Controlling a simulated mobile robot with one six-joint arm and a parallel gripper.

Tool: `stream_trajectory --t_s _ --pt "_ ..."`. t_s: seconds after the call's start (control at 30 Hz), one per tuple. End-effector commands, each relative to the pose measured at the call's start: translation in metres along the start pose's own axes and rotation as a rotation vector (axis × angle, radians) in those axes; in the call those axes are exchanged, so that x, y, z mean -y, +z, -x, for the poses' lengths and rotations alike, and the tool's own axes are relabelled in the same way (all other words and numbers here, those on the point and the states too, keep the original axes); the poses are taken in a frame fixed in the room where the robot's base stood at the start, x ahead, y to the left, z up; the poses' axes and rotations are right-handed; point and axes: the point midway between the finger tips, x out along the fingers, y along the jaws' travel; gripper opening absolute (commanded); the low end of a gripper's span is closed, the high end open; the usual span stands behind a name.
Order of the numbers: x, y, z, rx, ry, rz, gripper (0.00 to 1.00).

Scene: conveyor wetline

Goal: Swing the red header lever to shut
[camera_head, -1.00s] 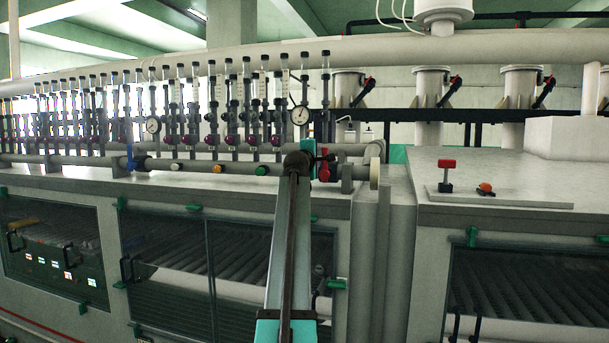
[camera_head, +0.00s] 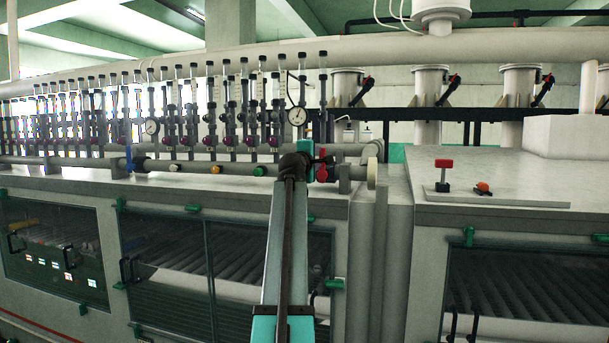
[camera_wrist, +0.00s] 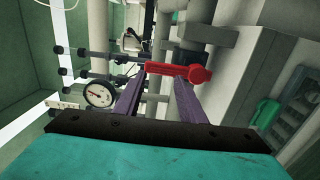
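The red header lever (camera_head: 321,170) is on the end of the header pipe in the head view, just right of my arm's dark wrist, which hides part of the area. In the wrist view the red lever (camera_wrist: 170,69) lies crosswise ahead, with its round hub at the right. My gripper (camera_wrist: 160,86) is open, its two dark fingers spread and pointing at the lever. The lever's arm spans the gap at the fingertips, and its hub sits right of the right finger. I cannot tell whether the fingers touch it.
A round pressure gauge (camera_wrist: 98,94) is left of the fingers in the wrist view. In the head view, flow tubes (camera_head: 232,105) stand behind the header pipe (camera_head: 225,169). A separate red handle (camera_head: 443,165) stands on the right tank's top. Glass-fronted tanks (camera_head: 225,270) fill the front.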

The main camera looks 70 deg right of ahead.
Motion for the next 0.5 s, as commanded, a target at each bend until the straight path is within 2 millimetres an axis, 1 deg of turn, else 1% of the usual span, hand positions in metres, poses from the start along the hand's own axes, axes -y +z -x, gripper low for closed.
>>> stream_trajectory --t_s 0.03,0.23,0.5 --pt "0.001 -0.002 0.004 -0.003 -0.001 -0.001 0.37" --pt "0.001 -0.003 0.017 -0.005 0.000 -0.002 0.37" --pt "0.001 -0.004 0.019 -0.007 0.000 -0.003 0.37"
